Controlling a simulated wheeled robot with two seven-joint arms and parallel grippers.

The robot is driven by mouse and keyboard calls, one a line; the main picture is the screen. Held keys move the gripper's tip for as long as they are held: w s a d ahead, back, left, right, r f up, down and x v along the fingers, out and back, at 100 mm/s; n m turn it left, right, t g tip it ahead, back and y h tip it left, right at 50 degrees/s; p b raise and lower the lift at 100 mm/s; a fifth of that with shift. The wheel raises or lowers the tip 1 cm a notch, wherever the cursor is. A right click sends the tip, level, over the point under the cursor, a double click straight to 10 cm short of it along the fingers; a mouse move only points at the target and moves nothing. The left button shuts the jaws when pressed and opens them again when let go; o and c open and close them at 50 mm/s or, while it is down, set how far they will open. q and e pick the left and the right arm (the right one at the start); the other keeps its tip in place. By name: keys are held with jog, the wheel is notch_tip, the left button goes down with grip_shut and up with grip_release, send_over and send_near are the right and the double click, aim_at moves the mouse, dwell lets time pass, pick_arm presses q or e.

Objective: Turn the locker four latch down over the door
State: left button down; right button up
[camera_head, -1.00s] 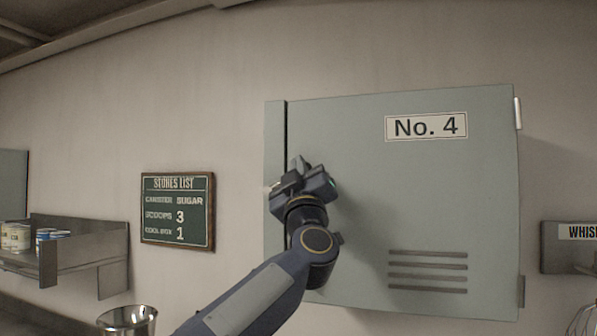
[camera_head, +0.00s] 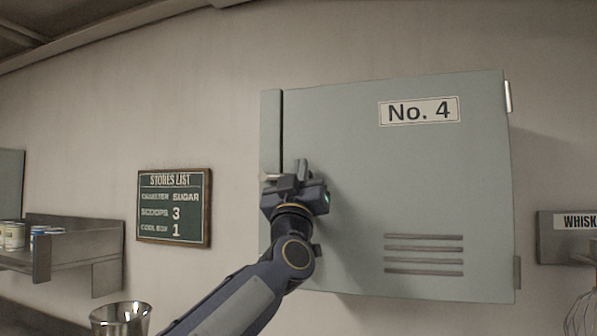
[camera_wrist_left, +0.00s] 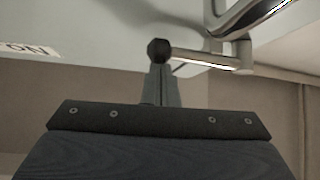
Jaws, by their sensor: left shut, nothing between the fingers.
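The pale green No. 4 locker (camera_head: 440,180) hangs on the wall with its door against the narrow frame strip at the left. My left gripper (camera_head: 301,170) is shut and empty at the door's left edge. The silver latch bar shows as a small bright bit (camera_head: 271,177) left of the gripper, which hides the rest. In the left wrist view the latch (camera_wrist_left: 208,58) lies nearly level, its dark knob (camera_wrist_left: 158,50) right at the tips of my shut fingers (camera_wrist_left: 162,85). Whether they touch is unclear. My right gripper is not in view.
A bent metal bar (camera_wrist_left: 255,15) shows near the latch in the wrist view. A stores list board (camera_head: 174,207) and a shelf with cans (camera_head: 60,250) are at the left. A metal cup (camera_head: 121,318) stands below. A whisk sign (camera_head: 577,222) is at the right.

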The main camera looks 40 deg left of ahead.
pick_arm(q)
jog(key=shift+f, duration=0.3)
pick_arm(e)
jog(key=shift+f, duration=0.2)
